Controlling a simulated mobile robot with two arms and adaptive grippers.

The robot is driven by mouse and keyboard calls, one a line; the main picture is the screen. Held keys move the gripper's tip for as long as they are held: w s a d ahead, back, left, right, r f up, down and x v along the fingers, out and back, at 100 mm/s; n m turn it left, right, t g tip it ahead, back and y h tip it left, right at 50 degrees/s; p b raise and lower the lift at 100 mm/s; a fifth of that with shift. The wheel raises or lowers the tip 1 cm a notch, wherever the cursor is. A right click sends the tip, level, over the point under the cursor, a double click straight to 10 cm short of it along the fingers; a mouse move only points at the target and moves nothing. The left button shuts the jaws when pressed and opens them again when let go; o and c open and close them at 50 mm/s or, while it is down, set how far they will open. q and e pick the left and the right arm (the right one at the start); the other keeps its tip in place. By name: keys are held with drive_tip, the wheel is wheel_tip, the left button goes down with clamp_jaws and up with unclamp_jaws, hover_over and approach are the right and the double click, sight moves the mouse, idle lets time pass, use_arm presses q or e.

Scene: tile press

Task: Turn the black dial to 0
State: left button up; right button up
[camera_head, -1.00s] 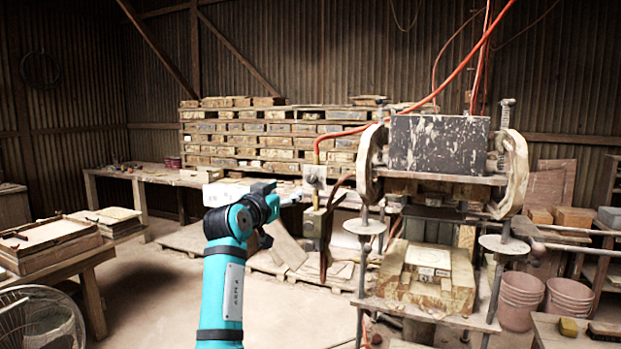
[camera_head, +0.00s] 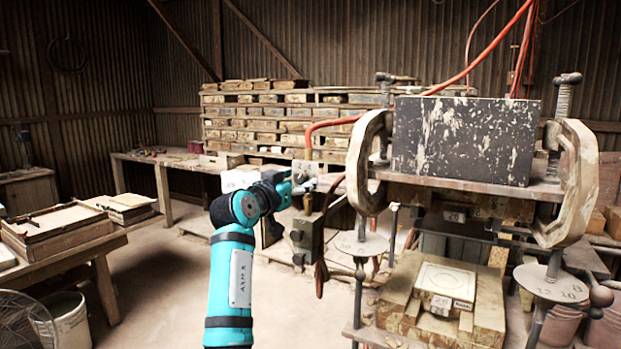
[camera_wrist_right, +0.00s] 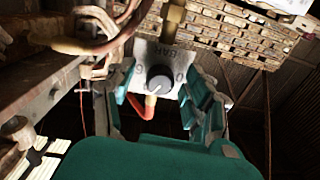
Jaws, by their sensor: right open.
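The black dial (camera_wrist_right: 159,82) sits on a light metal plate (camera_wrist_right: 168,57) marked "BAR", with a 0 at the right and a 6 at the left in the right wrist view. A pale mark shows at the dial's lower left, but its exact setting is hard to read. My right gripper (camera_wrist_right: 157,92) is open, with one teal finger on each side of the dial; I cannot tell whether they touch it. In the head view my right gripper (camera_head: 290,188) is in front of the plate (camera_head: 305,170), and the dial is hidden. My left gripper is out of view.
The tile press (camera_head: 465,140) stands close at the right, with round discs and clamps. Orange hoses (camera_head: 335,122) run above the plate. A stack of boards (camera_head: 280,115) is behind. A work table (camera_head: 60,245) is at the left, with open floor between.

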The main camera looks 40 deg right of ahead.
drive_tip(key=shift+w+d, duration=0.1)
drive_tip(key=shift+a+r, duration=0.2)
drive_tip(key=shift+a, duration=0.05)
drive_tip(key=shift+d, duration=0.1)
clamp_jaws()
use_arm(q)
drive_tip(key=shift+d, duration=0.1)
